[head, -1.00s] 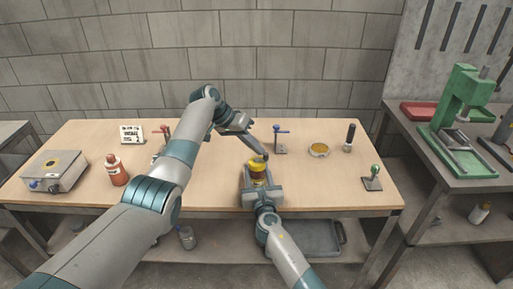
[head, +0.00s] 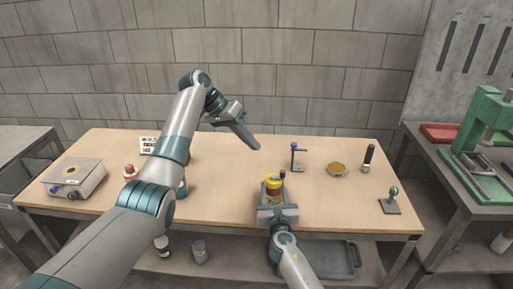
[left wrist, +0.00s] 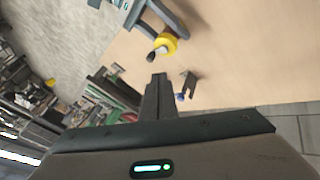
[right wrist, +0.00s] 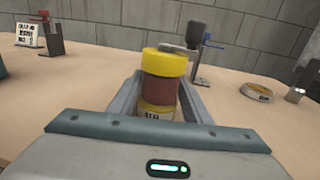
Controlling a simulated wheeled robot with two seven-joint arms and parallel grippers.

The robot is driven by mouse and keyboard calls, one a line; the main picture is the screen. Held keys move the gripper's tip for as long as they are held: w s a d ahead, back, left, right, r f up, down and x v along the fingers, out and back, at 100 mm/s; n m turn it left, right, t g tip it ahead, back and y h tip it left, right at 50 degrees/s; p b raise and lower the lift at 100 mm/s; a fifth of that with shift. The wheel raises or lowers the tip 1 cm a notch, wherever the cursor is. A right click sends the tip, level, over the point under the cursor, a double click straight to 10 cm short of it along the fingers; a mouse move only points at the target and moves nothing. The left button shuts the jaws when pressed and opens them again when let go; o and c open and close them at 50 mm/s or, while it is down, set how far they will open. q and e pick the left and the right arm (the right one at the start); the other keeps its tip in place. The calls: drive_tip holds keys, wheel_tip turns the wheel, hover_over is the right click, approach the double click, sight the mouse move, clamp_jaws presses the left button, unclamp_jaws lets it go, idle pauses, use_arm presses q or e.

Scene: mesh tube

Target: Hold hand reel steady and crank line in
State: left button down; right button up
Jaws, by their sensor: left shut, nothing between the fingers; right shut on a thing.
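The hand reel (head: 273,189) stands upright at the front of the table, with yellow flanges and a red-brown wound middle. My right gripper is shut on its lower part, one finger on each side, as the right wrist view (right wrist: 161,88) shows. A crank arm with a dark knob (right wrist: 194,33) sits on top; the knob (head: 282,174) also shows in the head view. My left gripper (head: 256,146) is shut and empty, raised above and behind the reel, apart from the knob. The reel (left wrist: 168,43) lies beyond its fingertips (left wrist: 158,77) in the left wrist view.
A blue-handled stand (head: 297,157), an amber round dish (head: 337,170), a dark-handled upright tool (head: 368,158) and a green-knobbed stand (head: 391,200) are to the right. A grey box (head: 75,177) is at the left. My left arm hides part of the left table.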

use_arm(q)
drive_tip(key=c, duration=1.7)
unclamp_jaws()
drive_tip(key=shift+w+a+f+t, duration=0.25)
drive_tip(key=shift+a+f+t, duration=0.05)
drive_tip(key=shift+f, duration=0.2)
drive_tip(key=t, duration=0.9)
approach(281, 172)
drive_tip(key=shift+s+a+r, duration=0.1)
drive_tip(key=shift+s+a, duration=0.2)
drive_tip(key=shift+s, duration=0.05)
drive_tip(key=shift+w+d, duration=0.1)
drive_tip(key=shift+w, duration=0.05)
drive_tip(key=x, duration=1.1)
drive_tip(key=shift+w+d, duration=0.25)
drive_tip(key=shift+d, duration=0.05)
